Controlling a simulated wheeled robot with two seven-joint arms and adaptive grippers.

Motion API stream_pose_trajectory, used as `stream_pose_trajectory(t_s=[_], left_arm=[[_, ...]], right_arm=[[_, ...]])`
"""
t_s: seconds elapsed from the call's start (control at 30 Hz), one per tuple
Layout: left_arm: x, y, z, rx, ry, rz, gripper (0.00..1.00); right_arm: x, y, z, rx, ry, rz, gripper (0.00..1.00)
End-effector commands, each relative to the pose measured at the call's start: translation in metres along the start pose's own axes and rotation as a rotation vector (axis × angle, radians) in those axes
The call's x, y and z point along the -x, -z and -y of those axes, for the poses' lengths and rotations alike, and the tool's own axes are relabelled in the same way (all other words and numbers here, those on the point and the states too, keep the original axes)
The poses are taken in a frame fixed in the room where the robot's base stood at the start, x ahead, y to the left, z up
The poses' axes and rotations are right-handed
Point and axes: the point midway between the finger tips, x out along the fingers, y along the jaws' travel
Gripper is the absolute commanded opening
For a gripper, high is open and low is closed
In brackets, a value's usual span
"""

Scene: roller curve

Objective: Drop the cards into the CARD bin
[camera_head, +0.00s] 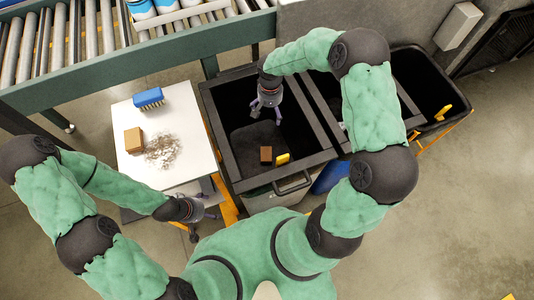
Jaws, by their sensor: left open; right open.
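No thing in view can be made out for certain as cards, and no CARD lettering is readable on any bin. A black bin (213,115) with a grey frame stands at the centre, with a small brown block (266,154) and a yellow tag (282,159) near its front edge. Another black bin (435,75) stands further right, partly behind my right arm. My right gripper (266,112) is open, pointing down over the centre bin, with nothing seen in it. My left gripper (200,217) is open and empty, low beside the white table's front right corner.
The white table (190,125) holds a blue brush (149,98), a tan block (133,140) and a pile of brown scraps (163,151). A roller conveyor (80,40) with blue-and-white containers (141,10) runs along the back left. Open floor lies at the right.

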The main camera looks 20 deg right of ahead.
Motion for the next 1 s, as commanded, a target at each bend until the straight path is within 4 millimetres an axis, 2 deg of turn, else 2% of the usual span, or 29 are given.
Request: stream_pose_trajectory(t_s=[0.17, 0.5, 0.7, 1.0], left_arm=[[0.000, 0.000, 0.000, 0.000, 0.000, 0.000, 0.84], [0.000, 0.000, 0.000, 0.000, 0.000, 0.000, 0.84], [0.000, 0.000, 0.000, 0.000, 0.000, 0.000, 0.84], [0.000, 0.000, 0.000, 0.000, 0.000, 0.000, 0.84]], right_arm=[[0.011, 0.001, 0.000, 0.000, 0.000, -0.002, 1.00], [0.075, 0.001, 0.000, -0.001, 0.001, -0.005, 1.00], [0.105, 0.001, 0.000, 0.001, 0.001, -0.002, 1.00], [0.120, 0.000, 0.000, 0.000, 0.000, 0.001, 1.00]])
